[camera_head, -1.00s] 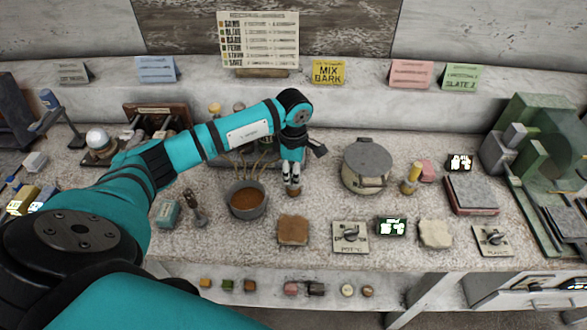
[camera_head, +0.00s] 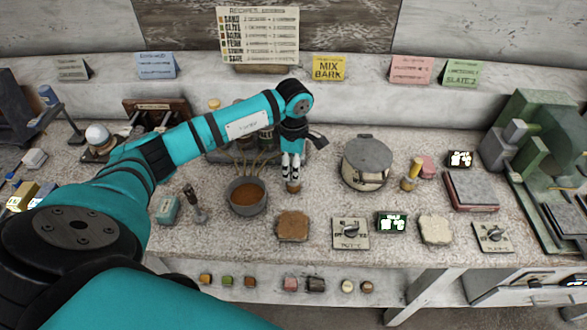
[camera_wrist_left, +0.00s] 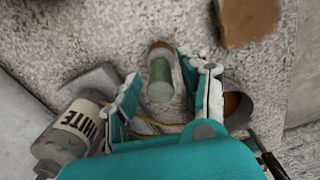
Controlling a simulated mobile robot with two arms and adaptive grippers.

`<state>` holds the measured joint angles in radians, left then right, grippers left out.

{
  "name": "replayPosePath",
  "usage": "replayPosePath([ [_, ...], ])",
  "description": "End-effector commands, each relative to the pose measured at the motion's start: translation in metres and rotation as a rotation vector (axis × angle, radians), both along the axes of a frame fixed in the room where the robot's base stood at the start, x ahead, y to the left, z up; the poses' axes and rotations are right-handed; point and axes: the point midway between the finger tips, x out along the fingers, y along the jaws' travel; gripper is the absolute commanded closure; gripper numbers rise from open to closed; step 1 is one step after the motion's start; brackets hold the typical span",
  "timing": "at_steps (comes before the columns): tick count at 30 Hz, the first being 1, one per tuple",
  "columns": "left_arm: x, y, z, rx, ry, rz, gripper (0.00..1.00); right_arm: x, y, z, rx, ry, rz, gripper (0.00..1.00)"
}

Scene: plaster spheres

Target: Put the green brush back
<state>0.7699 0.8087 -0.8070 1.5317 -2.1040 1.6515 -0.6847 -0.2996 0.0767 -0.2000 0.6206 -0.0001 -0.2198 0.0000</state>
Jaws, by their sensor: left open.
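My left gripper (camera_head: 291,178) points down over the worktop beside the grey bowl. Its fingers are apart, and they also show in the left wrist view (camera_wrist_left: 160,88). Between them stands a short green cylinder (camera_wrist_left: 160,80), apparently the green brush, with a tan-brown end (camera_wrist_left: 161,48). I see no clear grip on it. In the head view only a small brown part (camera_head: 293,187) shows below the fingertips; the gripper hides the rest. My right gripper is in neither view.
A grey bowl of brown material (camera_head: 247,207) stands close left of the gripper. A brown pad (camera_head: 293,226) lies in front. A lidded round pot (camera_head: 366,162) is to the right. A bottle marked WHITE (camera_wrist_left: 72,135) is close to one finger in the wrist view.

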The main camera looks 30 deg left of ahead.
Motion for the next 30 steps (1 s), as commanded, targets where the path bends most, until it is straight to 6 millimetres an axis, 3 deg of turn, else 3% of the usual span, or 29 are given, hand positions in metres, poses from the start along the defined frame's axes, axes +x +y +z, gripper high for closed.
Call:
replayPosePath([
  [9,0.000,0.001,0.067,0.001,-0.006,0.000,0.55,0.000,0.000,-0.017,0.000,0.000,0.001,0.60],
  [15,-0.001,0.000,0.097,0.000,-0.002,0.000,0.55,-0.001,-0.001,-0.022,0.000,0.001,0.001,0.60],
  [30,-0.001,0.000,0.107,0.000,0.001,0.000,0.55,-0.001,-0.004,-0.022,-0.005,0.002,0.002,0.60],
])
